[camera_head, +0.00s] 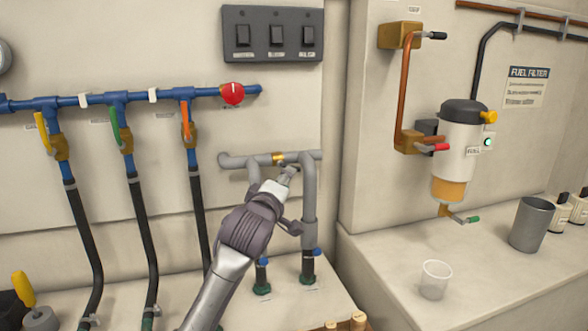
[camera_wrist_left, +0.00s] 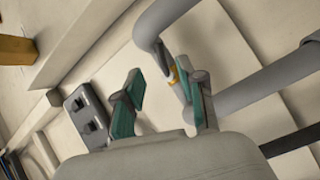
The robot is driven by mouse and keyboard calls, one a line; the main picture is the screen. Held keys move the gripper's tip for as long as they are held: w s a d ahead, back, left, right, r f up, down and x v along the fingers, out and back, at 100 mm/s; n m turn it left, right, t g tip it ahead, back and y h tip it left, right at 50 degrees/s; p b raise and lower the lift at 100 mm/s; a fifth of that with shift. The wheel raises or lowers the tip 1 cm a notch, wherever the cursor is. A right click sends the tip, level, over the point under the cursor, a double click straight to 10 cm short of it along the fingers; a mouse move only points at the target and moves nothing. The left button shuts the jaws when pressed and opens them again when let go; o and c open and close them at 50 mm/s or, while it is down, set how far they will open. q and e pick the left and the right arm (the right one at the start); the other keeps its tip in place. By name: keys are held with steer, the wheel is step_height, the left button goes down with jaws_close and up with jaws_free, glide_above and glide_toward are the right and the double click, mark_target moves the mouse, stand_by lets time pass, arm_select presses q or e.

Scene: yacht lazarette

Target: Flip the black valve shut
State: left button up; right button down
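A grey pipe (camera_head: 240,160) on the wall carries a brass valve fitting (camera_head: 278,158). In the left wrist view the brass part (camera_wrist_left: 173,76) shows with a small dark piece beside it, which may be a valve handle. My left gripper (camera_head: 289,170) is just in front of this fitting, and its arm hides part of the pipes. In the left wrist view the gripper's green-padded fingers (camera_wrist_left: 166,92) are apart, with the fitting beyond the gap; contact cannot be told. Another valve with a black lever (camera_head: 434,36) sits on a brass block at upper right. My right gripper is not in view.
A switch panel (camera_head: 272,34) is above the grey pipes. A blue pipe (camera_head: 75,101) with coloured valve handles and a red knob (camera_head: 232,94) is at left. A fuel filter (camera_head: 460,140), clear cup (camera_head: 435,279) and grey cup (camera_head: 529,224) are at right.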

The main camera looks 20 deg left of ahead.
arm_select(q)
steer(key=w, duration=0.7)
steer(key=shift+w+a+p, duration=0.15)
steer(key=shift+w+p, duration=0.15)
steer(key=shift+p, duration=0.05)
steer(key=shift+c, duration=0.2)
steer(key=c, duration=0.5)
jaws_close()
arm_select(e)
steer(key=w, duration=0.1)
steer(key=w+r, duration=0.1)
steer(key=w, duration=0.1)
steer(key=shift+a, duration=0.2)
